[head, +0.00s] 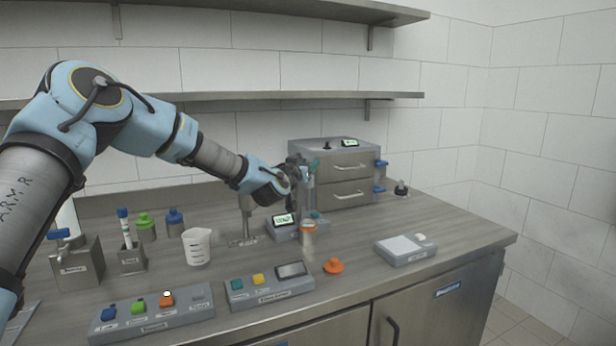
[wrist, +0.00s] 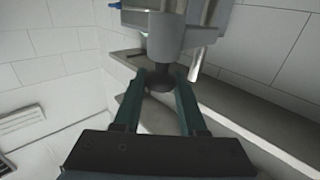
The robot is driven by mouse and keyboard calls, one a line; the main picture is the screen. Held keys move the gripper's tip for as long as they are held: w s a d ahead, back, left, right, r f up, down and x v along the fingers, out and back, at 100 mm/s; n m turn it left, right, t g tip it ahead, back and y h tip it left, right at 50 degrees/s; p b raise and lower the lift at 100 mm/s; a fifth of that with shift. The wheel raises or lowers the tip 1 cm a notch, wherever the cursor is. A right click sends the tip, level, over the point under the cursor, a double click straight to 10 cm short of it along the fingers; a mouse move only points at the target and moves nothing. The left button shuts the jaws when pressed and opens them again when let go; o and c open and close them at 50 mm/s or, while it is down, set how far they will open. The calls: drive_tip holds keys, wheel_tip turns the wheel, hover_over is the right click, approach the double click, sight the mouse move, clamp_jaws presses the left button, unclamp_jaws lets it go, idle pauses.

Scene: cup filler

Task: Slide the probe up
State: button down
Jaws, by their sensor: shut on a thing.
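The probe stands on a small grey meter (head: 285,222) with a lit display, at the back middle of the counter in the head view. My gripper (head: 298,168) is at the upper part of the probe and hides much of it. In the wrist view my gripper (wrist: 164,78) has its two dark teal fingers closed on a dark round knob (wrist: 160,78) on a grey cylindrical part (wrist: 166,38). The probe's lower tip is too small to make out.
A grey drawer cabinet (head: 335,148) stands close behind my gripper. A white beaker (head: 198,246), a metal stand (head: 243,238) and button panels (head: 152,318) are to the left and front. An orange lid (head: 333,266) and a scale (head: 405,248) lie to the right.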

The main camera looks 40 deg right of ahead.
drive_tip(key=shift+r, duration=0.35)
drive_tip(key=c, duration=0.7)
unclamp_jaws()
drive_tip(key=shift+c, duration=0.2)
drive_tip(key=shift+o, duration=1.4)
drive_tip(key=shift+f, duration=0.1)
drive_tip(key=shift+s+a, duration=0.1)
drive_tip(key=shift+a, duration=0.15)
drive_tip(key=b+v, duration=0.3)
drive_tip(key=v, duration=0.7)
drive_tip(key=shift+b, duration=0.35)
drive_tip(key=shift+a, duration=0.15)
